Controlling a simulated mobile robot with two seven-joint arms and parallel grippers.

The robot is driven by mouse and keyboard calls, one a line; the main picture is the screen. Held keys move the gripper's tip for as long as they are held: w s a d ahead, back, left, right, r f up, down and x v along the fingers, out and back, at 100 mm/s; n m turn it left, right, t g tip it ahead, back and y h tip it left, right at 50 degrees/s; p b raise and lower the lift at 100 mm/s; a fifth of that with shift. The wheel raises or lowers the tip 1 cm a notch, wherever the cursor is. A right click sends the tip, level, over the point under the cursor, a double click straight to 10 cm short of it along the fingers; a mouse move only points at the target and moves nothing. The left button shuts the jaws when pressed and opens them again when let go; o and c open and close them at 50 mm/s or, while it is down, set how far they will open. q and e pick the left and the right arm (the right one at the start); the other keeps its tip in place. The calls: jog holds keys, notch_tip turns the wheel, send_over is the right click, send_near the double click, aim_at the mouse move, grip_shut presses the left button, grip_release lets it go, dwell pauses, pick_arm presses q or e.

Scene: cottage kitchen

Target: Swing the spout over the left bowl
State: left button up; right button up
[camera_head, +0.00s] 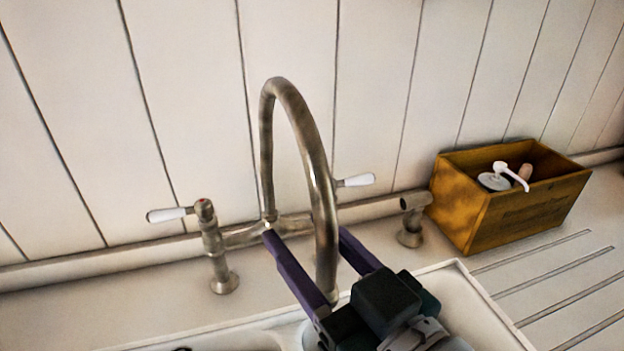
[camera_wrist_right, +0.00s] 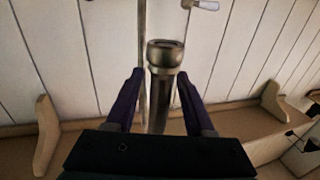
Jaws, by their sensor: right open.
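The metal spout (camera_head: 324,205) of the bridge tap rises in a tall arch and comes down toward me, leaning right of its base. My right gripper (camera_head: 305,234) is open, with one purple finger on each side of the spout's descending end. In the right wrist view the round spout mouth (camera_wrist_right: 165,50) shows between the open fingers (camera_wrist_right: 160,73), with a gap on each side; contact cannot be told. Only part of the left bowl (camera_head: 245,342) shows at the bottom edge. My left gripper is out of view.
White-handled tap levers stand left (camera_head: 172,214) and right (camera_head: 355,180) of the spout. A short metal fitting (camera_head: 411,220) stands at the right. A wooden box (camera_head: 520,212) with a pump bottle sits on the counter by the draining grooves. A panelled wall closes the back.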

grip_shut()
dwell(0.4)
dwell(1.0)
